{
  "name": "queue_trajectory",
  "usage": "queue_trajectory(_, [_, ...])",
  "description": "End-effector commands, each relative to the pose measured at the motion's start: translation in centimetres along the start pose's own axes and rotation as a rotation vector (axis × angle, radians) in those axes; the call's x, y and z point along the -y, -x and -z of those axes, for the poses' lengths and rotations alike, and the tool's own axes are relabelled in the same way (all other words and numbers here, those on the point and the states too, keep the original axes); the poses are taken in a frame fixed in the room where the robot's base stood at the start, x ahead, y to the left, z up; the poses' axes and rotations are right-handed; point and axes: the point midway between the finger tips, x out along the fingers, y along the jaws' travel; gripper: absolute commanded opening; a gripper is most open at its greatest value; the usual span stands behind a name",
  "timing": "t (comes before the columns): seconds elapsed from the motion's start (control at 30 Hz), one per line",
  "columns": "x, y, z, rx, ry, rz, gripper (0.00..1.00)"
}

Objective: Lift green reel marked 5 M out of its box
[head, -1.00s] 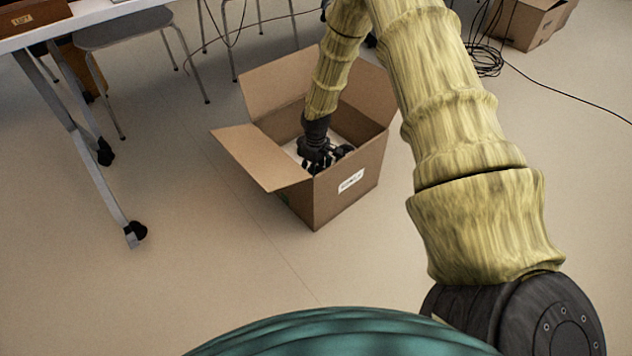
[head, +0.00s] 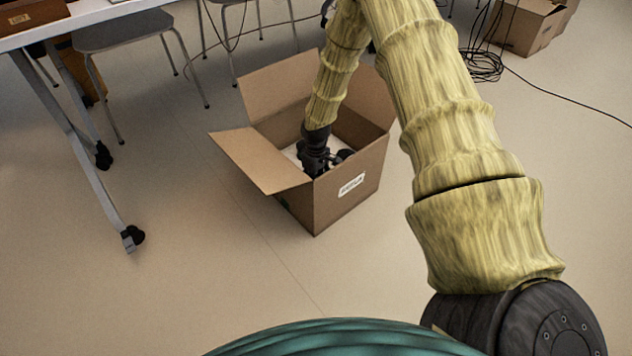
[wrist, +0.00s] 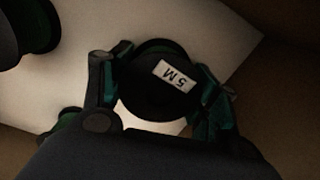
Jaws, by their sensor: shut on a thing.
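The reel marked 5 M (wrist: 152,94) shows in the wrist view, with a dark round face and a white label. Its green colour is hard to make out in the shadow. My gripper (wrist: 167,76) has a finger on each side of it and is shut on it. In the head view, my gripper (head: 318,160) reaches down inside the open cardboard box (head: 342,204). The reel cannot be told apart from the gripper there. A pale sheet (wrist: 222,38) lies beneath the reel.
The box's flaps (head: 262,160) stand open. A table leg (head: 95,180) and a grey chair (head: 122,28) stand left; a black cable (head: 484,66) lies behind right.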

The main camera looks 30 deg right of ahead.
Motion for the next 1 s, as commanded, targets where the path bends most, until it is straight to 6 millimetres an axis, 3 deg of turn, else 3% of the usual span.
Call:
queue_trajectory(0.27, [0.0,1.9,0.1,-0.001,0.0,0.0,0.34])
queue_trajectory(0.7, [0.0,8.9,0.0,0.0,0.001,-0.001,0.34])
queue_trajectory(1.0, [0.0,10.0,0.0,0.0,0.0,0.0,0.34])
